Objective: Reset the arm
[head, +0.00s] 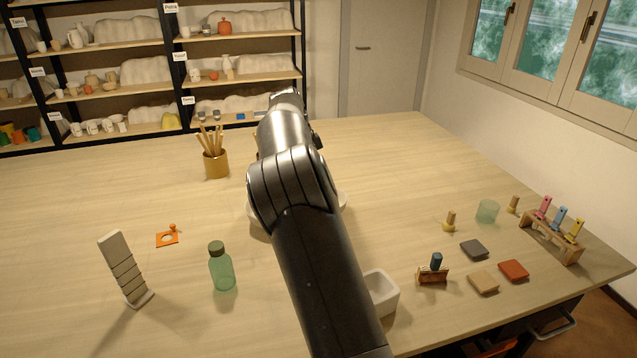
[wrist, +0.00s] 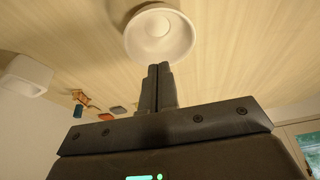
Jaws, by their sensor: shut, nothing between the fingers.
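My arm (head: 305,220) reaches forward over the wooden table (head: 400,150) in the head view, and it hides my gripper there. In the wrist view my gripper (wrist: 159,68) is shut, with its two fingers together and nothing between them. A round white bowl (wrist: 160,40) shows just beyond the fingertips in that view; I cannot tell how far apart they are. In the head view a white rim (head: 342,200) shows on both sides of my arm, mostly hidden by it.
A pot of wooden tools (head: 216,164) is behind. A white square container (head: 381,290), coloured tiles (head: 513,270) and a wooden rack (head: 552,238) are right.

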